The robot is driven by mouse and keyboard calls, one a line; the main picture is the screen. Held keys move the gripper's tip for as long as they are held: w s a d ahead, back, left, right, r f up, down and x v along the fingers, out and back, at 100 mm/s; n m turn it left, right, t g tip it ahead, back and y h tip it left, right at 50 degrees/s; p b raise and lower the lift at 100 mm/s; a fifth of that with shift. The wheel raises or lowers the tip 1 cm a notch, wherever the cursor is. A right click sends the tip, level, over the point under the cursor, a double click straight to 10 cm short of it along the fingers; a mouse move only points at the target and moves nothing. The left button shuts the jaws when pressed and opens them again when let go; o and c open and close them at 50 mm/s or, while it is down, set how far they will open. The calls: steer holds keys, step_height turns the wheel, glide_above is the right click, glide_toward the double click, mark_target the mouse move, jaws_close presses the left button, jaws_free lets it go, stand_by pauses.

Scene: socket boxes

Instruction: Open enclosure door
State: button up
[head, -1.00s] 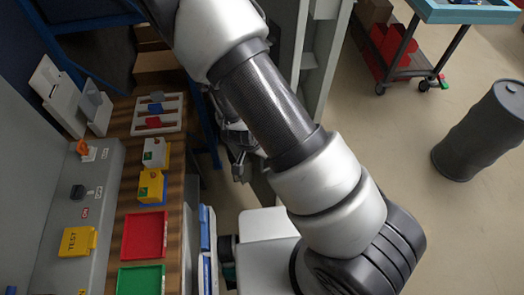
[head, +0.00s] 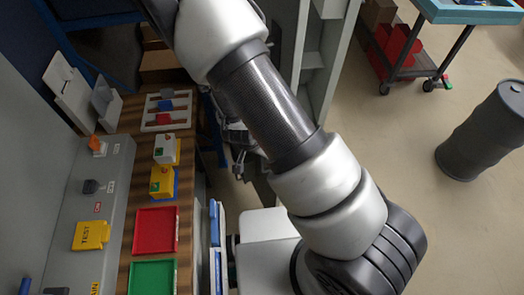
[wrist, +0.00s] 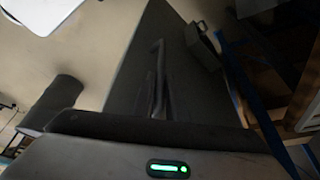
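A tall grey surface (head: 30,150) stands along the left edge in the head view; I cannot tell whether it is the enclosure door. Beside it lies a long grey control box (head: 72,264) with an orange switch, a black knob and a yellow TEST block (head: 91,235). My gripper (head: 239,164) is partly visible behind my arm, right of the bench and apart from it. The wrist view is dark, with my wrist's green light at the bottom. The fingers are not clear there, so I cannot tell whether they are open or shut.
The wooden bench (head: 128,215) holds a red tray (head: 156,232), a green tray (head: 153,277), yellow and white socket boxes (head: 163,182) and a white rack (head: 168,111). A grey shelf unit (head: 321,60) stands behind my arm. A dark drum (head: 484,132) and open floor are at right.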

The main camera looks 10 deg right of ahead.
steer(key=o, duration=0.3)
steer(key=shift+w, duration=0.15)
steer(key=shift+o, duration=0.2)
steer(key=shift+r, duration=0.1)
steer(key=s+a, duration=0.7)
steer(key=s, duration=0.3)
steer(key=shift+a+r+p, duration=0.2)
steer(key=shift+r+p, duration=0.2)
steer(key=shift+r, duration=0.05)
steer(key=shift+s, duration=0.1)
